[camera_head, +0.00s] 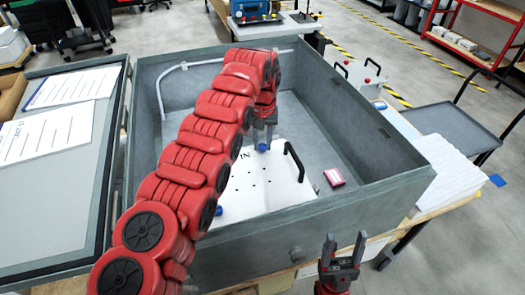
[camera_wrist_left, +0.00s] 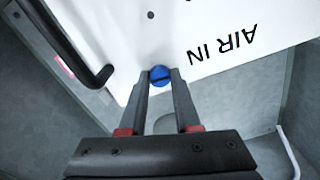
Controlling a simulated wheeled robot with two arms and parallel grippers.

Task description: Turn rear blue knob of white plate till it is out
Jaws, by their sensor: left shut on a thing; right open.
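The white plate (camera_head: 262,187) lies inside the grey open case, with a black handle on its right side. It also shows in the left wrist view (camera_wrist_left: 215,90), with the letters "AIR IN" on it. The rear blue knob (camera_head: 263,147) is at the plate's far edge; in the left wrist view the knob (camera_wrist_left: 159,75) sits between my left fingertips. My left gripper (camera_wrist_left: 159,80) is shut on this knob. A second blue knob (camera_head: 218,211) shows at the plate's near left, partly beside my red arm. My right gripper (camera_head: 342,250) is open and empty, outside the case's front wall.
The case's walls (camera_head: 385,130) surround the plate. A small pink box (camera_head: 334,177) lies on the case floor right of the plate. The black handle (camera_head: 295,160) stands close to my left gripper. The case lid (camera_head: 60,190) with paper sheets is at the left.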

